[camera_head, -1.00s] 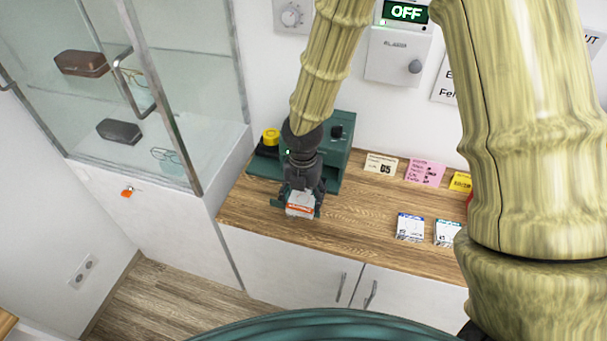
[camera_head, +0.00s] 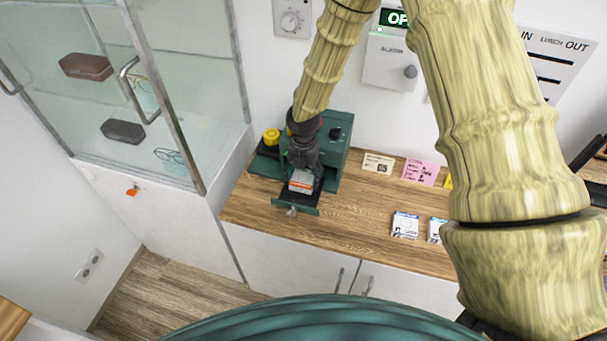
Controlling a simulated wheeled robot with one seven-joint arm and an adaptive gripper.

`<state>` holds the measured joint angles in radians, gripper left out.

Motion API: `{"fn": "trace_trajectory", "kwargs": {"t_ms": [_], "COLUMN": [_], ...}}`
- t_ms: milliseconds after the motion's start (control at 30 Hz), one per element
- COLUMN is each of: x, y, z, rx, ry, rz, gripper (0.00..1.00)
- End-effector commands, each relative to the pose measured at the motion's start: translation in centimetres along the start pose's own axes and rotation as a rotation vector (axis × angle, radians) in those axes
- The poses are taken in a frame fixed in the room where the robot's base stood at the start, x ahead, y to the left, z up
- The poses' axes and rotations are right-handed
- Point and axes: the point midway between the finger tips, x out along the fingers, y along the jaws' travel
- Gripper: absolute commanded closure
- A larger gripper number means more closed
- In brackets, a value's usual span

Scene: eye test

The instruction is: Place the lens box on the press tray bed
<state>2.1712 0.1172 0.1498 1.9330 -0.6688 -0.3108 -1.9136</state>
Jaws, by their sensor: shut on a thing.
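The lens box (camera_head: 301,181), white with an orange band, is in my gripper (camera_head: 302,168), which is shut on it. The green press (camera_head: 333,155) stands on the wooden counter just behind and to the right. Its dark tray bed (camera_head: 285,199) sticks out towards the counter's front edge, with a small metal knob on its front. The box is over or on the tray bed; I cannot tell whether it touches. My gripper hides part of the press and the bed's rear.
A yellow button (camera_head: 271,137) is left of the press. Two small boxes, one blue and white (camera_head: 405,226), lie to the right on the counter (camera_head: 350,222), with note cards behind them. A glass cabinet (camera_head: 180,90) stands at left.

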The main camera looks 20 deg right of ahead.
Motion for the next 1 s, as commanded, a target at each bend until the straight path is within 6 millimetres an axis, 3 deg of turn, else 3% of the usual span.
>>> {"fn": "trace_trajectory", "kwargs": {"t_ms": [567, 600, 667, 700, 1000], "x": [1.17, 1.08, 1.08, 1.08, 1.06], "y": [0.01, 0.02, 0.01, 0.01, 0.01], "z": [0.02, 0.04, 0.03, 0.03, 0.02], "rx": [0.000, 0.000, 0.000, 0.000, 0.000], "ry": [-0.001, -0.002, -0.001, -0.001, -0.001], "rz": [0.000, 0.001, 0.001, 0.001, 0.001], "gripper": [0.60, 0.29, 0.18, 0.15, 0.15]}}
